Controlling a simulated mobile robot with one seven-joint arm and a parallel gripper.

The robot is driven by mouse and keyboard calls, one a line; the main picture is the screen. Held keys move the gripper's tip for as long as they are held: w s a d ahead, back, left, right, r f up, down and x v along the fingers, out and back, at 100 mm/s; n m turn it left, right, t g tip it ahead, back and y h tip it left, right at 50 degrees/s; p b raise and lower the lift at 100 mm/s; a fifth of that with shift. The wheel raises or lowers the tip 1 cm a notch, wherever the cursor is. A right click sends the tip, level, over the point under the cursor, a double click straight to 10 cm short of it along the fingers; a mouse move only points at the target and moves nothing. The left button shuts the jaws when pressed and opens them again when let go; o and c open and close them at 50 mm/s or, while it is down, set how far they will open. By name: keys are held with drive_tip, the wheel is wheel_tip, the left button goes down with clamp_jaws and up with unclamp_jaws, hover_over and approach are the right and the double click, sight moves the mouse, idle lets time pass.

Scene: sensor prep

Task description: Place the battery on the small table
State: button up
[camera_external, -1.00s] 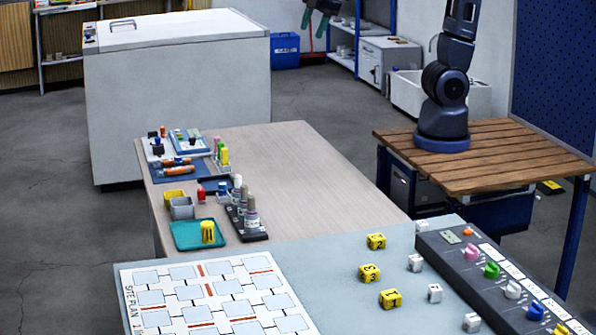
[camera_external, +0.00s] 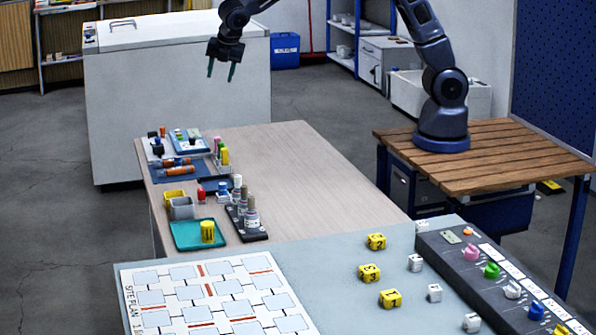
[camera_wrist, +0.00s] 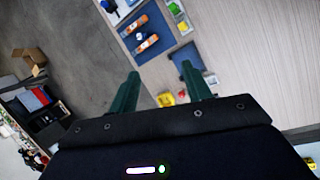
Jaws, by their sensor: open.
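My gripper (camera_external: 220,76) hangs open and empty in the air, in front of the white chest and above the far end of the pale work table (camera_external: 300,165). Its two green fingers point down, and they show in the wrist view (camera_wrist: 160,72). Two orange cylinders, which look like batteries, lie on a blue mat: one nearer (camera_external: 178,170) and one farther (camera_external: 176,161). In the wrist view they (camera_wrist: 137,24) (camera_wrist: 147,45) lie beyond the fingertips, well apart from them. A small slatted wooden table (camera_external: 500,160) at the right bears my arm's base.
Grey and yellow bins (camera_external: 181,208), a green tray (camera_external: 190,240) and a dark rack of bottles (camera_external: 250,234) stand near the mat. The work table's right side is clear. A front bench (camera_external: 330,240) holds yellow cubes and a knob panel (camera_external: 500,280).

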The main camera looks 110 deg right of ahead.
drive_tip(key=w+d+f+n, duration=0.35)
drive_tip(key=w+f, duration=0.35)
drive_tip(key=f, duration=0.3)
drive_tip(key=n+g, duration=0.1)
drive_tip(key=n, duration=0.1)
approach(178, 157)
drive_tip(key=shift+h, duration=0.3)
drive_tip(key=x, duration=0.5)
drive_tip(key=shift+s+a+f, duration=0.2)
drive_tip(key=shift+s+f, duration=0.05)
drive_tip(key=shift+w+x, duration=0.1)
drive_tip(key=shift+x, duration=1.35)
drive_tip(key=shift+w+x, duration=0.15)
drive_tip(key=shift+x, duration=1.25)
clamp_jaws()
